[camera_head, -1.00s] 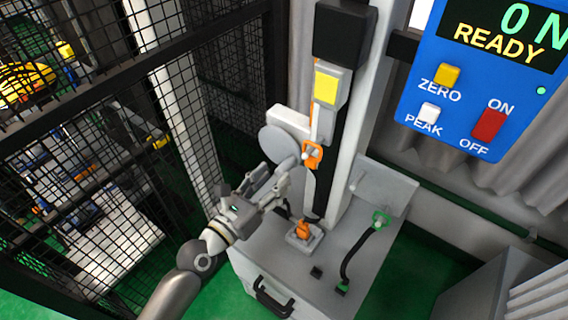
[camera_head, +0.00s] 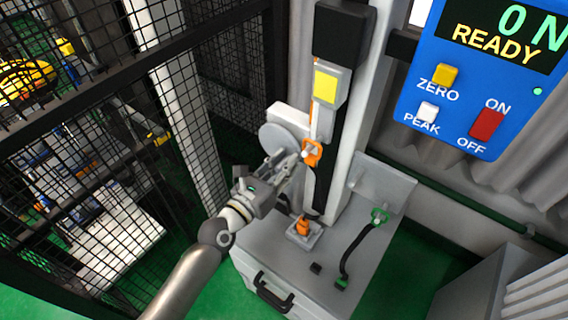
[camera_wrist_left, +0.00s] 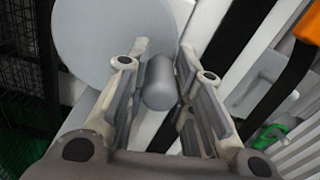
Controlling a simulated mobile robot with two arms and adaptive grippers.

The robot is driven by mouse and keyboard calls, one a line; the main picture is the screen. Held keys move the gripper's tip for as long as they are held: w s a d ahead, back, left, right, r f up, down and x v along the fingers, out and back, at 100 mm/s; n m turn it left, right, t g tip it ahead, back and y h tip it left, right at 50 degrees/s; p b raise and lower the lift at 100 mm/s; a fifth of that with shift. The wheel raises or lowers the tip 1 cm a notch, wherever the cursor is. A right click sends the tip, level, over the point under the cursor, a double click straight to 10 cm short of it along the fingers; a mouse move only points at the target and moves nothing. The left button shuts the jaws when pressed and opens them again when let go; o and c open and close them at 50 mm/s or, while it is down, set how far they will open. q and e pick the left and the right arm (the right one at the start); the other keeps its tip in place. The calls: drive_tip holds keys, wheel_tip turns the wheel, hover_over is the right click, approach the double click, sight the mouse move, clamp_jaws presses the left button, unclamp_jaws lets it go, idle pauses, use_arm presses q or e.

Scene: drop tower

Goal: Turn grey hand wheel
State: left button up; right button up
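The grey hand wheel (camera_head: 277,137) is a flat round disc on the left side of the tower's upright post. In the left wrist view, its grey face (camera_wrist_left: 108,38) fills the upper left, and a short grey cylindrical handle (camera_wrist_left: 160,84) sticks out toward the camera. My left gripper (camera_head: 287,164) is at the wheel's lower front. In the left wrist view, its two fingers (camera_wrist_left: 161,75) stand apart on either side of the handle, with small gaps visible. The fingers partly cover the wheel in the head view. My right gripper is in neither view.
An orange latch piece (camera_head: 312,153) sits on the post just right of my left gripper. Below are a grey base cabinet (camera_head: 265,262), an orange clamp (camera_head: 303,227) and a green-ended black lever (camera_head: 360,247). A black mesh fence (camera_head: 100,130) stands on the left.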

use_arm(q)
clamp_jaws()
drive_tip(key=shift+f+m, duration=0.35)
drive_tip(key=shift+m, duration=0.25)
